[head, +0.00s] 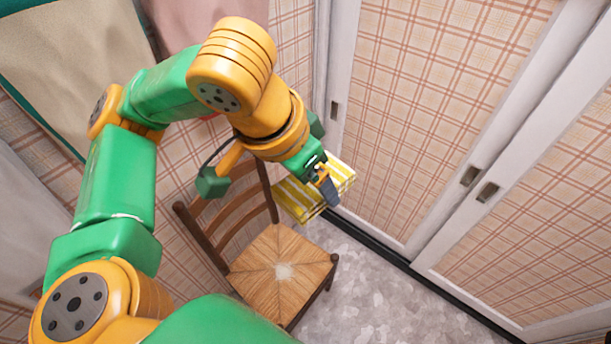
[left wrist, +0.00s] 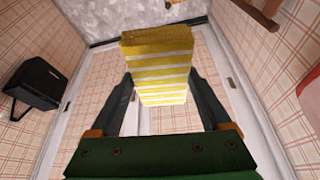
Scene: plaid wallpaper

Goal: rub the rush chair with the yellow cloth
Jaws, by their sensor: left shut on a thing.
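The rush chair (head: 268,268) stands in the lower middle of the head view, with a dark wooden ladder back and a woven seat. A pale whitish patch (head: 284,271) lies near the middle of the seat. My left gripper (head: 325,183) is shut on the yellow cloth (head: 296,200), a yellow and white striped block-like bundle. It holds the cloth in the air, above and behind the seat in the picture, apart from it. In the left wrist view the cloth (left wrist: 160,65) sits between the two dark fingers. My right gripper is not in view.
White-framed sliding doors with plaid panels (head: 430,100) stand behind and to the right. The grey mottled floor (head: 375,290) is clear right of the chair. Hanging fabric (head: 70,60) is at upper left. A black box-like object (left wrist: 38,88) shows in the left wrist view.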

